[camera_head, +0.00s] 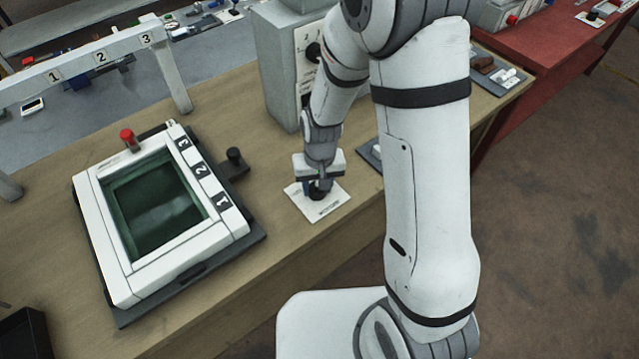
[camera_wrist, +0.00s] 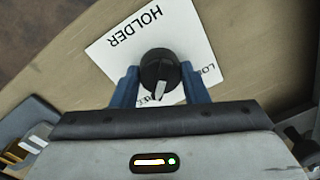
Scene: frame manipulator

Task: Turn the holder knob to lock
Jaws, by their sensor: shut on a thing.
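The holder knob (camera_wrist: 159,68) is a round black knob with a white pointer. It stands on a white label plate (camera_wrist: 110,50) that reads HOLDER, with other lettering partly hidden. The pointer is directed down toward my gripper in the wrist view. My gripper (camera_wrist: 160,85) has its blue fingers on either side of the knob and is shut on it. In the head view my gripper (camera_head: 319,184) points down at the plate (camera_head: 332,205) near the table's front edge, and the knob (camera_head: 318,194) is mostly hidden beneath it.
A white frame device (camera_head: 92,225) with a dark green window, numbers and a red button (camera_head: 129,138) lies left on the wooden table (camera_head: 250,270). A black knob (camera_head: 234,156) stands beside it. A grey control box (camera_head: 283,75) rises behind my gripper.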

